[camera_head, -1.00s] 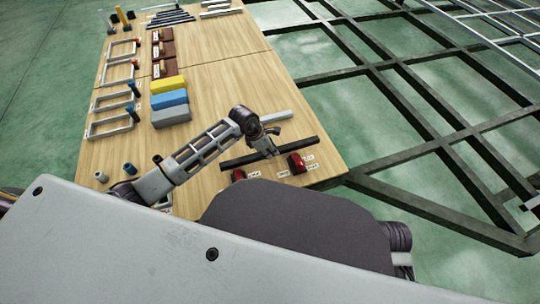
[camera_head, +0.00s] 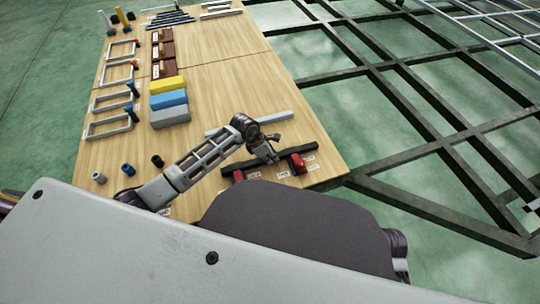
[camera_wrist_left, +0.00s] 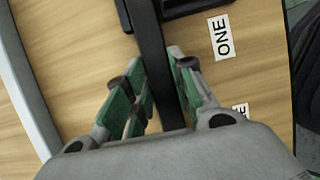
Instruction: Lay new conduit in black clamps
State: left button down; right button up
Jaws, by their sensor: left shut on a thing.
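A long dark conduit (camera_head: 283,155) lies crosswise near the table's near right corner. My left gripper (camera_head: 266,157) is shut on it near its middle. In the left wrist view the conduit (camera_wrist_left: 152,55) passes between the fingers (camera_wrist_left: 158,85). Two clamps, showing red in the head view, are at the conduit: a left one (camera_head: 239,176) and a right one (camera_head: 298,165). Black clamp parts (camera_wrist_left: 185,8) show at the top of the wrist view. I cannot tell whether the conduit is fully seated. My right gripper is not in view.
A light grey bar (camera_head: 270,119) lies behind the conduit. Yellow, blue and grey blocks (camera_head: 169,101), grey frames (camera_head: 110,128) and small cylinders (camera_head: 128,169) stand on the left. White labels (camera_wrist_left: 221,37) lie by the clamps. A dark chassis frame (camera_head: 420,150) is on the right.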

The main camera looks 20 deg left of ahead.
pick_arm(q)
jog(key=shift+f, duration=0.1)
jog(key=c, duration=1.2)
grip_release()
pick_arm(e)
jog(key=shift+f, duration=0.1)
pick_arm(q)
jog(key=shift+s+a+r, duration=0.1)
jog(key=shift+a+r, duration=0.15)
jog(key=shift+r, duration=0.45)
jog(key=shift+p+v, duration=0.65)
jog(key=shift+v, duration=0.35)
jog(key=p+v, duration=0.2)
jog(key=v, duration=0.6)
jog(key=shift+s+r, duration=0.2)
jog(key=shift+r, duration=0.1)
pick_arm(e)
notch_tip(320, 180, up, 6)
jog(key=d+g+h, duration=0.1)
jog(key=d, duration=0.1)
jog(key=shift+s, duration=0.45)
pick_arm(q)
jog(key=shift+a, duration=0.1)
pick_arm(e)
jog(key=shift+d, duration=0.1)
